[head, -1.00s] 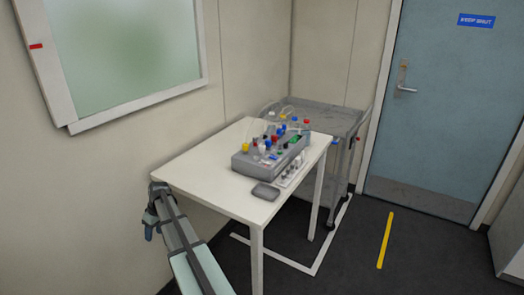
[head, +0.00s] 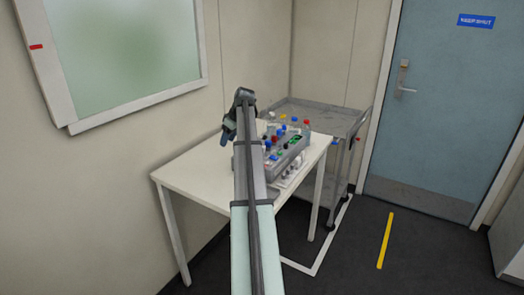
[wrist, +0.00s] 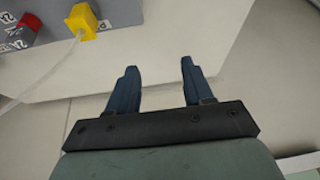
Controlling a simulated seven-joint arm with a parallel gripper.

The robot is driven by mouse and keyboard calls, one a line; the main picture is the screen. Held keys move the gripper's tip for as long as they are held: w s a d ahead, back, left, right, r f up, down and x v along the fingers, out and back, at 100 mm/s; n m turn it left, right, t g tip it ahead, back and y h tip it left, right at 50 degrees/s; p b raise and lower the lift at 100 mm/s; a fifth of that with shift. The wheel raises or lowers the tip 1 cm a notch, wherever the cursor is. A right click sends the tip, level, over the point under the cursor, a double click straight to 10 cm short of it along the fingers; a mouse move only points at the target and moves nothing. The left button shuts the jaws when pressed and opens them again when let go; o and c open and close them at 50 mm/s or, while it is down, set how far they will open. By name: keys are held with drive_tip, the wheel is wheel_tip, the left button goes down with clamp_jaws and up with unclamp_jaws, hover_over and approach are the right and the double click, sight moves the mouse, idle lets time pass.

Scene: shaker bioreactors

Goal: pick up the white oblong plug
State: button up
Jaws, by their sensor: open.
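I cannot make out the white oblong plug for certain in either view. In the head view, the grey shaker unit (head: 296,152) with several coloured caps and vessels stands on the white table (head: 190,182); my arm hides part of it. My gripper (head: 226,138) is above the table's back left part, left of the unit. In the wrist view, my gripper (wrist: 159,66) is open, with nothing between its fingers. The yellow cap (wrist: 82,22) with a clear tube is at the upper left, apart from the fingers.
A grey cart (head: 335,118) stands behind the table, close to the wall. The table's left part is bare.

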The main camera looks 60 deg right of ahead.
approach(263, 146)
drive_tip(key=shift+m+h, duration=0.3)
drive_tip(key=w+f, duration=0.4)
drive_tip(key=shift+a+f, duration=0.2)
drive_tip(key=shift+f, duration=0.05)
drive_tip(key=shift+s+x, duration=0.15)
drive_tip(key=shift+x, duration=1.15)
drive_tip(key=shift+s+x, duration=0.1)
drive_tip(key=shift+x, duration=1.15)
drive_tip(key=shift+a+f, duration=0.1)
drive_tip(key=shift+f, duration=0.05)
clamp_jaws()
